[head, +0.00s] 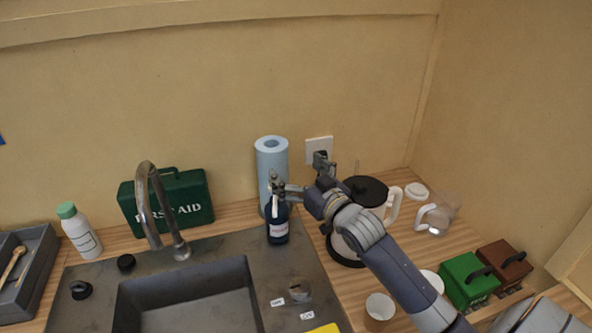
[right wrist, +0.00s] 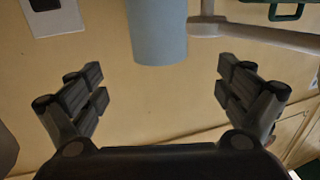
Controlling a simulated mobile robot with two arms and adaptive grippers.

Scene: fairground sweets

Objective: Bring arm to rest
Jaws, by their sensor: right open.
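My right arm (head: 385,265) reaches in from the lower right over the counter. My right gripper (head: 299,176) is open, with its two fingers wide apart, in front of the wall by the paper towel roll (head: 271,153). In the right wrist view, the space between the fingers of the right gripper (right wrist: 160,85) is empty. The blue roll (right wrist: 158,30) shows beyond them. One finger overlaps the area just above the dark blue bottle (head: 278,226) in the head view; I cannot tell whether they touch. My left gripper is not in view.
A kettle (head: 346,244) stands partly hidden behind my right arm. A white cup (head: 379,307), a glass jug (head: 439,215) and green (head: 464,280) and brown (head: 500,262) boxes lie to the right. The sink (head: 190,295), faucet (head: 150,190) and first aid box (head: 190,200) are left.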

